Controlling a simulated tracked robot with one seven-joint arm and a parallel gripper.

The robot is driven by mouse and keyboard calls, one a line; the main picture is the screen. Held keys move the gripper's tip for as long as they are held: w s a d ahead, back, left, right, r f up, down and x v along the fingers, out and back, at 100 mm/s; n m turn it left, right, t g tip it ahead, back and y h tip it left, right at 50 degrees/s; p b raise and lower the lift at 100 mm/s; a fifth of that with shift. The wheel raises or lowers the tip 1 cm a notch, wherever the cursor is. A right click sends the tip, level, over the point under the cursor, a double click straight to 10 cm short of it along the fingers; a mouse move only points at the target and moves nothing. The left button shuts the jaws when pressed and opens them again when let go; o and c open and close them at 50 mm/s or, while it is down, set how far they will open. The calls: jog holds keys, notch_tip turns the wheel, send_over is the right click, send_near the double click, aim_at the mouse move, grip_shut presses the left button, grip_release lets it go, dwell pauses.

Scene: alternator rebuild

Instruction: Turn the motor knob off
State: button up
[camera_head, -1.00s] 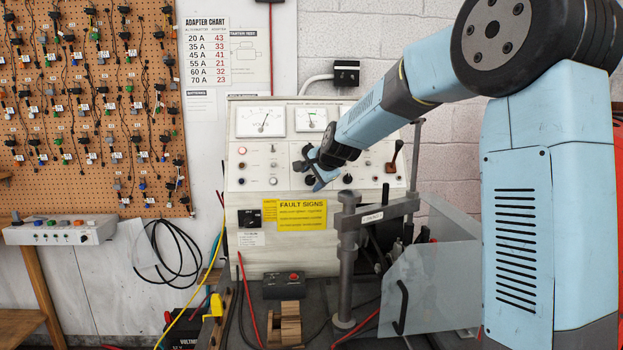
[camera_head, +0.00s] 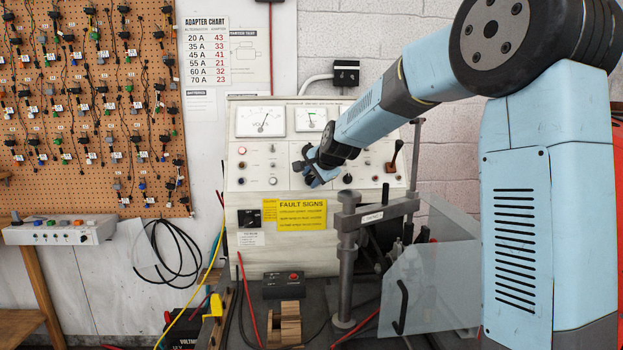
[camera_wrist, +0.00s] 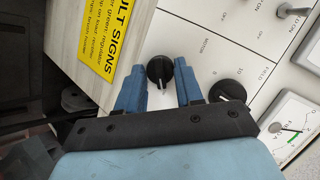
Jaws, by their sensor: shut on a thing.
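The motor knob (camera_wrist: 160,72) is a round black knob with a white pointer line on the pale test panel, beside the printed word MOTOR. In the wrist view it sits between the two blue fingers of my gripper (camera_wrist: 160,88), one on each side, and its pointer faces toward the gripper's palm. My gripper is shut on it. In the head view my gripper (camera_head: 312,172) is against the middle of the panel (camera_head: 240,200) and hides the motor knob.
Another black knob (camera_wrist: 228,93), by the word FIELD, is close to the right finger. A yellow FAULT SIGNS label (camera_head: 301,215) is below my gripper. A red-brown lever (camera_head: 395,157) stands to the right. A grey clamp frame (camera_head: 348,230) and clear shield (camera_head: 435,285) are in front.

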jog(key=shift+a+f, duration=0.1)
jog(key=n+h, duration=0.1)
jog(key=n, duration=0.1)
jog(key=n+g, duration=0.1)
jog(key=n, duration=0.2)
jog(key=shift+a+h, duration=0.1)
jog(key=shift+h, duration=0.3)
jog(key=n+h, duration=0.1)
jog(key=n, duration=0.4)
jog(key=shift+a+h, duration=0.1)
jog(key=shift+h, duration=0.3)
jog(key=o, duration=1)
jog(key=shift+r, duration=0.2)
jog(key=v, duration=1.3)
jog(key=shift+r, duration=0.3)
jog(key=shift+s, duration=0.1)
